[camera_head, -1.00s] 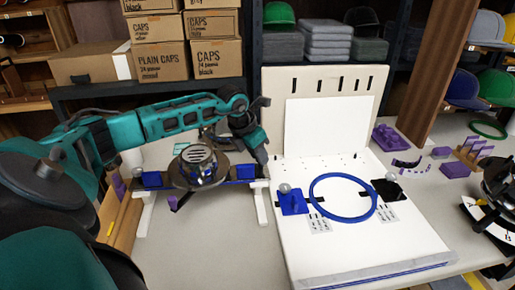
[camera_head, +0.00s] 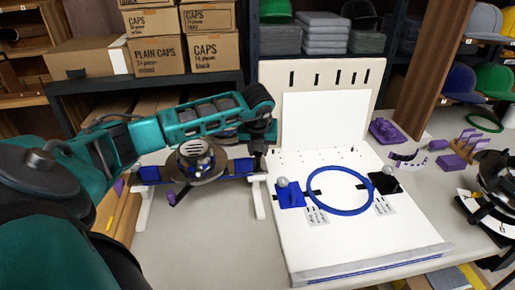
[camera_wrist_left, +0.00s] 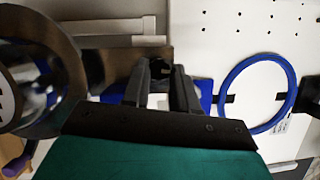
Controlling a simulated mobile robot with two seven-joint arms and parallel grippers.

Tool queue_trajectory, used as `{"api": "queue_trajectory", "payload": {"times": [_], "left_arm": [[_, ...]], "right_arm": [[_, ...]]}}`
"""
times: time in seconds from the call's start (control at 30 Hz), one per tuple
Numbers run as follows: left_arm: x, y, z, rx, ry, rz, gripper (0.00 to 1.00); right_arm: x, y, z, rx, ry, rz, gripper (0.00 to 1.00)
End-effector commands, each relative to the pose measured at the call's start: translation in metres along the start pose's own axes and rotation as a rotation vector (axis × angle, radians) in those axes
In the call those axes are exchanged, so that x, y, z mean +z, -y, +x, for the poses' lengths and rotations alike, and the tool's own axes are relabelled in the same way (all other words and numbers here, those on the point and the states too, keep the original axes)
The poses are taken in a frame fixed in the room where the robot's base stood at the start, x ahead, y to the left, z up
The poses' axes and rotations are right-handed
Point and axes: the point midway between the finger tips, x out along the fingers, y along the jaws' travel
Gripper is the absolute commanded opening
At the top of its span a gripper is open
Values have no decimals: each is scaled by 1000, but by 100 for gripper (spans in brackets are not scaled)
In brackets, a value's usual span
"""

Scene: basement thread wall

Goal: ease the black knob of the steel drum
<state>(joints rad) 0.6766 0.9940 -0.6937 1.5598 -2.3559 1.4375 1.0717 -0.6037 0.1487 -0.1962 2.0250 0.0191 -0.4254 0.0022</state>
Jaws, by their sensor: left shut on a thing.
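The steel drum (camera_head: 196,152), a round shiny body with a slotted cap, sits on a low stand with blue blocks and white legs. It also shows at the left of the left wrist view (camera_wrist_left: 66,78), cut by the edge. My left gripper (camera_head: 257,150) is at the right end of the stand, beside the drum, mostly hidden by my own wrist in the head view. In the left wrist view its two dark fingers (camera_wrist_left: 162,75) are close around a small black knob (camera_wrist_left: 160,67), of which little shows.
A white board (camera_head: 340,235) with a blue ring (camera_head: 313,193), a blue block (camera_head: 290,193) and a black block stands just right of my left gripper. Purple parts (camera_head: 386,131) lie farther right. Cartons (camera_head: 157,55) stand behind. Some bench front of the stand is clear.

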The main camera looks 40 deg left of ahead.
Motion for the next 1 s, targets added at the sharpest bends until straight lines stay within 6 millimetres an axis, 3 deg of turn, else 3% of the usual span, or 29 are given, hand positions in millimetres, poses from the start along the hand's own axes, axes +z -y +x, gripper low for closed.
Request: {"api": "queue_trajectory", "payload": {"times": [0.3,0.8,0.83,1.0], "left_arm": [[0,1,0,38,0,-95,0],[0,1,0,43,-1,-107,0],[0,1,0,43,-1,-107,30],[0,1,0,43,-1,-107,46]], "right_arm": [[-2,0,0,-3,-3,-5,47],[1,1,1,-3,4,-2,47],[1,1,1,-3,4,-1,47],[2,2,2,-3,4,5,47]]}}
